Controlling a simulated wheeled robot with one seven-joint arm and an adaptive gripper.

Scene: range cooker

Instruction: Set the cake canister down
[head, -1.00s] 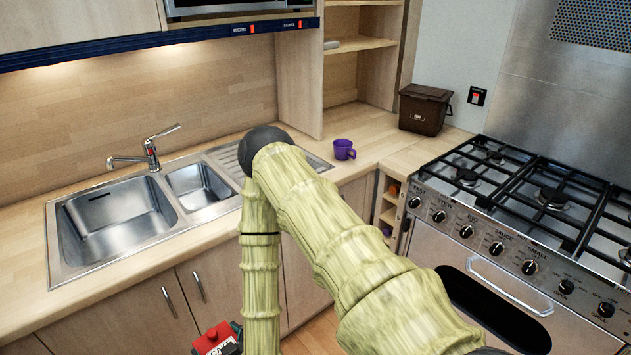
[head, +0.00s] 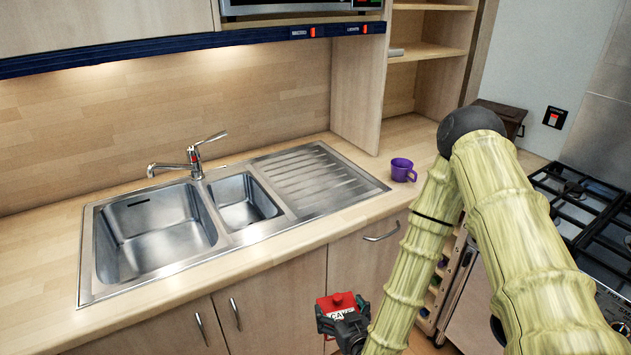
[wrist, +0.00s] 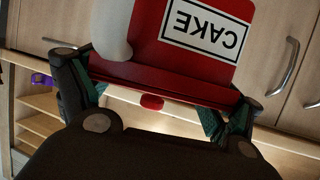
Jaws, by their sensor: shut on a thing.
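The cake canister (head: 337,304) is red with a white CAKE label and a red knob on its lid. My gripper (head: 345,322) is shut on it and holds it in the air in front of the cupboard doors, below the worktop edge. In the wrist view the canister (wrist: 160,60) fills the top middle, with its label upside down. My gripper's fingers (wrist: 155,110) lie on either side of its lid end. The canister's lower part is cut off or hidden in both views.
The wooden worktop (head: 40,250) is bare left of the sink (head: 150,238). The ridged drainer (head: 318,180) is empty. A purple mug (head: 402,170) stands right of the drainer. A brown bin (head: 503,116) and the hob (head: 585,205) are at the right, partly behind my arm.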

